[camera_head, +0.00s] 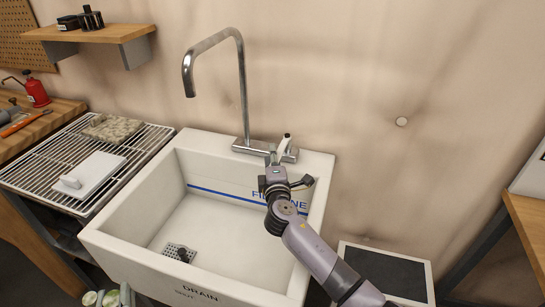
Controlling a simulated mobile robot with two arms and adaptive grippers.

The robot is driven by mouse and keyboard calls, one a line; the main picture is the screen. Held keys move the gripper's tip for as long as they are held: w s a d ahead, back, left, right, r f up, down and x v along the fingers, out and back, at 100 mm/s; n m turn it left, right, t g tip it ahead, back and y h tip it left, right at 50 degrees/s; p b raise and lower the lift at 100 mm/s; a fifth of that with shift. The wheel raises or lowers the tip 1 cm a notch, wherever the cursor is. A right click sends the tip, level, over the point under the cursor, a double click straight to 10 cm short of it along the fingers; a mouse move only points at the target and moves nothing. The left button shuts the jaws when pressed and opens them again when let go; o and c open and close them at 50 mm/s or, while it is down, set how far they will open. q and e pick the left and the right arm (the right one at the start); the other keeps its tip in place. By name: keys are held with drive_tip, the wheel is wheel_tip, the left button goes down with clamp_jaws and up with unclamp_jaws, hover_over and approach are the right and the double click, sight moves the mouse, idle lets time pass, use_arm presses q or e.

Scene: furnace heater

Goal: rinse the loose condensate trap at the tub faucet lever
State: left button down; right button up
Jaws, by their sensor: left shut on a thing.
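The tall chrome faucet (244,85) stands at the back rim of the white tub (205,290), its spout curving out over the left part of the basin. Its lever (284,144), pale with a dark tip, rises at the right of the faucet base. I cannot make out the condensate trap for certain.
A wire drying rack (45,165) at left holds a speckled block (112,128) and a white board (95,172). A red can (36,92) stands on the bench. A shelf (90,34) is above. A dark-topped panel (390,272) lies right of the tub. The basin is mostly clear.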

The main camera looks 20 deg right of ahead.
drive_tip(key=shift+c, duration=0.5)
clamp_jaws()
idle(0.4)
